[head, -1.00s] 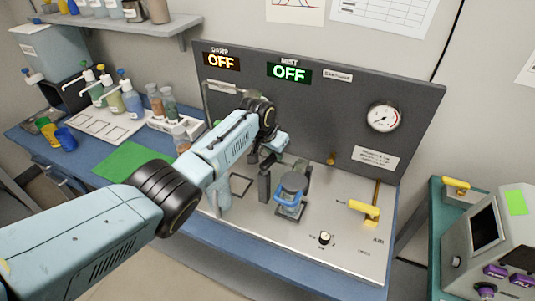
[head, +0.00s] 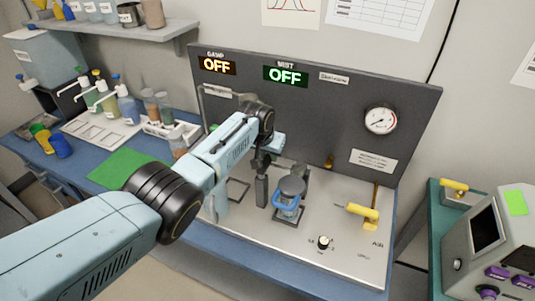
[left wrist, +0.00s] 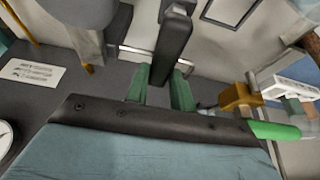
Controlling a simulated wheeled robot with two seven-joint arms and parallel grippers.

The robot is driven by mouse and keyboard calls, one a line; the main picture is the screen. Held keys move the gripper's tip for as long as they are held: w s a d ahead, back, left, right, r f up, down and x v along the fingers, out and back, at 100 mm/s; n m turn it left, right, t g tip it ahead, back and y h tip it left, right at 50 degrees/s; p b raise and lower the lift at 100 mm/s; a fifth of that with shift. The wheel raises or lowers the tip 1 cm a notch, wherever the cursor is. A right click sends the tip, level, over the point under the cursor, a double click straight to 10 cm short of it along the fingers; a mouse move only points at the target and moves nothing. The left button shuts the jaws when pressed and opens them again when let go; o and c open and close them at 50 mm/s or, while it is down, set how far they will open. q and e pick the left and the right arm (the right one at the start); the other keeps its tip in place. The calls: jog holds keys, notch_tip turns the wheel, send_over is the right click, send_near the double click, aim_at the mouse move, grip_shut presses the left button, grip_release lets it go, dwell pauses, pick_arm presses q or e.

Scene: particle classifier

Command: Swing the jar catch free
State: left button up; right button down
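A jar (head: 291,186) with a grey lid stands upright on the machine's light deck, with a curved blue part (head: 287,211) around its front. A dark upright post (head: 262,190) stands just left of the jar; I cannot tell whether it is the catch. My left gripper (head: 263,168) is above the post, its tips partly hidden by my wrist. In the left wrist view, the green fingers of my left gripper (left wrist: 160,82) stand apart on either side of a dark bar (left wrist: 174,40). Whether they press on it is unclear. My right gripper is not in view.
A yellow lever (head: 362,214) and a small knob (head: 323,242) are on the deck right of the jar. A dark back panel (head: 330,110) with a gauge (head: 380,119) rises behind. Bottles and a green mat (head: 128,168) lie to the left.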

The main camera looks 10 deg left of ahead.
pick_arm(q)
jog(key=o, duration=0.4)
jog(key=shift+r, duration=0.1)
jog(key=shift+s+a+r+p, duration=0.1)
jog(key=shift+s+r+p, duration=0.1)
jog(key=shift+r+p, duration=0.3)
jog(key=p+v, duration=0.1)
jog(key=v, duration=1.1)
jog(key=shift+p, duration=0.3)
